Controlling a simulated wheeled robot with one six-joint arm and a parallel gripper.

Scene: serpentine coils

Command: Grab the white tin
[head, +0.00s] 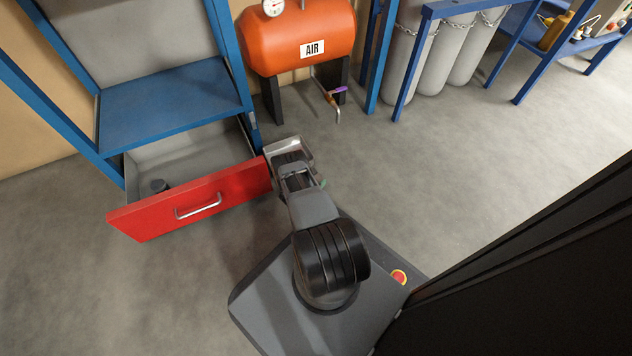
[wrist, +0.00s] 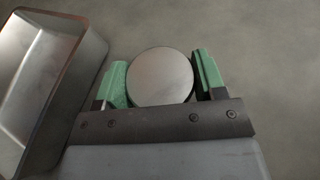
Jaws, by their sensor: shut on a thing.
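My gripper (wrist: 161,72) is shut on a round, pale grey-white tin (wrist: 160,77) in the wrist view. Its green fingers are on the left and right sides of the tin, and the tin's flat round top faces the camera. In the head view my arm reaches toward the right end of the red drawer; the tin is hidden there, and only a small bit of green shows at the arm's end.
An open metal tray (wrist: 48,85) lies close left of my gripper. The red drawer (head: 190,204) stands open under a blue shelf (head: 170,105), with a small dark object (head: 158,186) inside. An orange air tank (head: 300,38) stands behind. Floor (head: 450,140) to the right is clear.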

